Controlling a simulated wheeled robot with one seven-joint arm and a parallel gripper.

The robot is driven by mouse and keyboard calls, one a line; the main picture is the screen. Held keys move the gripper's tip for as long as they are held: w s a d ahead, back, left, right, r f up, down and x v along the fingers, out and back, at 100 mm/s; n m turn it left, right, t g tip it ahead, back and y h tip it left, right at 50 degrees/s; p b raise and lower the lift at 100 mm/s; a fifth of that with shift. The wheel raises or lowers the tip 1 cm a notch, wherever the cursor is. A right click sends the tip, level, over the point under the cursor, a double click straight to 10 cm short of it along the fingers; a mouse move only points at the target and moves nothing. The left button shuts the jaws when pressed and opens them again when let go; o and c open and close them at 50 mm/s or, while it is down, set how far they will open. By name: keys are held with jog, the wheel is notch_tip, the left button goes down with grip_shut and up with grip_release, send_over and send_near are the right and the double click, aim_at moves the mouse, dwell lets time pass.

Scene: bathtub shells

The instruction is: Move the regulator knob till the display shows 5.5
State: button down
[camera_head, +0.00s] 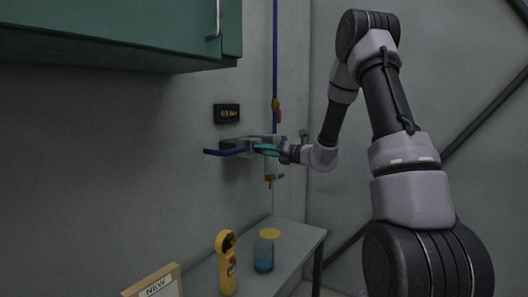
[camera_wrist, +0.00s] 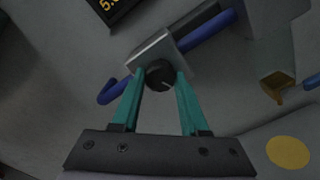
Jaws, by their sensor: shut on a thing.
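The dark round regulator knob (camera_wrist: 159,76) sits on the front of a grey regulator block (camera_wrist: 151,50) on the wall. My gripper (camera_wrist: 160,74) has its two teal fingers shut on the knob, one on each side. In the head view my gripper (camera_head: 266,149) is at the regulator block (camera_head: 238,146), and the knob is hidden there. The dark display (camera_head: 227,113) with orange characters hangs above it; its text is too small to read surely. In the wrist view the display (camera_wrist: 117,10) is cut off at the top edge and a leading 5 shows.
A blue pipe (camera_head: 222,152) sticks out left of the block. A clear vessel (camera_head: 270,168) hangs under my gripper. A green cabinet (camera_head: 130,35) is above.

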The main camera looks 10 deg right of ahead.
jog(key=shift+m, duration=0.4)
jog(key=shift+c, duration=2.1)
grip_release()
jog(key=v, duration=1.1)
